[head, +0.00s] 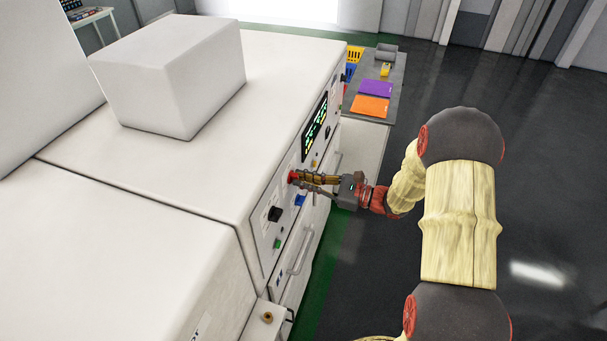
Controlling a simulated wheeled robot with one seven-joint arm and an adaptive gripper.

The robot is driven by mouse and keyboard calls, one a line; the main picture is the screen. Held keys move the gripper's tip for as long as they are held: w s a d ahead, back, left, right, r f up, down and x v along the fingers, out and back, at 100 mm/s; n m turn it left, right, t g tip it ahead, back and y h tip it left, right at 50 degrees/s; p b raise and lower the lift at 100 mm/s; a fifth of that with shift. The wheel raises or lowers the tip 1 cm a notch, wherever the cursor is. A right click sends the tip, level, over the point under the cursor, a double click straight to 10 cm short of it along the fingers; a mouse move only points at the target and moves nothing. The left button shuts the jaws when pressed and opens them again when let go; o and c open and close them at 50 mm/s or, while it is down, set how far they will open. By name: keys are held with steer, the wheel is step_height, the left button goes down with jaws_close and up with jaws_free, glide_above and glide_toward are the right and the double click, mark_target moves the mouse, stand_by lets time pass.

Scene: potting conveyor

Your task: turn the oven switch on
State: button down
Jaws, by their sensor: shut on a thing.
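The oven is the long white machine (262,62) with a control panel on its right side. A red knob (292,177) sits on the panel, below and left of the lit display. My gripper (301,181) reaches in from the right, its fingers at the red knob and shut on it. The fingers partly hide the knob and the panel behind. A black switch (274,214), a blue part (299,200) and a small green button (277,243) are lower on the panel. No label can be read.
A dark display (315,127) with green and yellow marks is further along the panel. A handle (302,250) sticks out below. A grey table (393,98) with purple and orange sheets stands beyond. The dark floor at right is clear.

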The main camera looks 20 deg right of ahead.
steer(key=shift+m+p, duration=0.7)
steer(key=shift+m, duration=0.2)
steer(key=shift+f, duration=0.1)
steer(key=c, duration=1.9)
jaws_free()
steer(key=shift+d, duration=0.1)
steer(key=v, duration=1.2)
